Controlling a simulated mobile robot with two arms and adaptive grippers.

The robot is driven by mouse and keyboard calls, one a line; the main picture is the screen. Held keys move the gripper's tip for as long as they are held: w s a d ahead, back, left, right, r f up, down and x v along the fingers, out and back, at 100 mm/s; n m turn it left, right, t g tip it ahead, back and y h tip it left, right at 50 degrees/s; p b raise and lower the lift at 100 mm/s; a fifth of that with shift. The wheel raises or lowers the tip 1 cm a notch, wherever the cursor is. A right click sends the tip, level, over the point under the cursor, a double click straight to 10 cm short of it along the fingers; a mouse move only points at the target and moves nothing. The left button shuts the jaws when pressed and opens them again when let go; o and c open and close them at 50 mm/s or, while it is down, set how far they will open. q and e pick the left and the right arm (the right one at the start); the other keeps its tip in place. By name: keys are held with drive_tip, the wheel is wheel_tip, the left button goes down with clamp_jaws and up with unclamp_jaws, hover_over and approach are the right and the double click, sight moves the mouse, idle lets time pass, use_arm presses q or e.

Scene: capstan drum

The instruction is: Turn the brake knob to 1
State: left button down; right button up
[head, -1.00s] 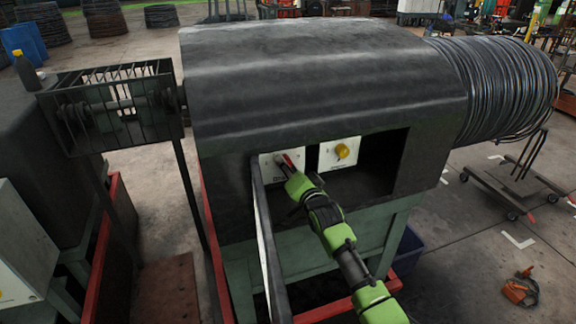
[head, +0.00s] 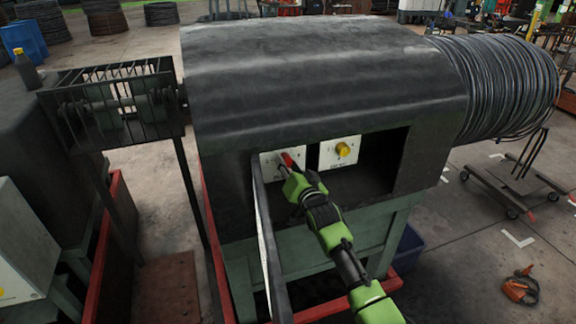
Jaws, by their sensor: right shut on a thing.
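The brake knob (head: 287,159) is red and sits on a white panel plate (head: 270,168) at the left of the recess in the dark machine housing. My right gripper (head: 286,169) is at this knob and shut on it. The gripper and wrist cover much of the knob and the lower part of its plate, so the dial marks and the pointed-to number cannot be read. My left gripper is not in view.
A yellow knob (head: 343,149) on a second white plate is just right of the red one. An open panel door (head: 264,232) stands close left of my right arm. A large wire coil (head: 500,85) is at the housing's right.

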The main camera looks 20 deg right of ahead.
drive_tip(key=o, duration=1.1)
drive_tip(key=shift+s, duration=0.1)
drive_tip(key=s+r, duration=0.1)
drive_tip(key=s, duration=1)
drive_tip(key=shift+s+d, duration=0.2)
drive_tip(key=shift+s, duration=0.15)
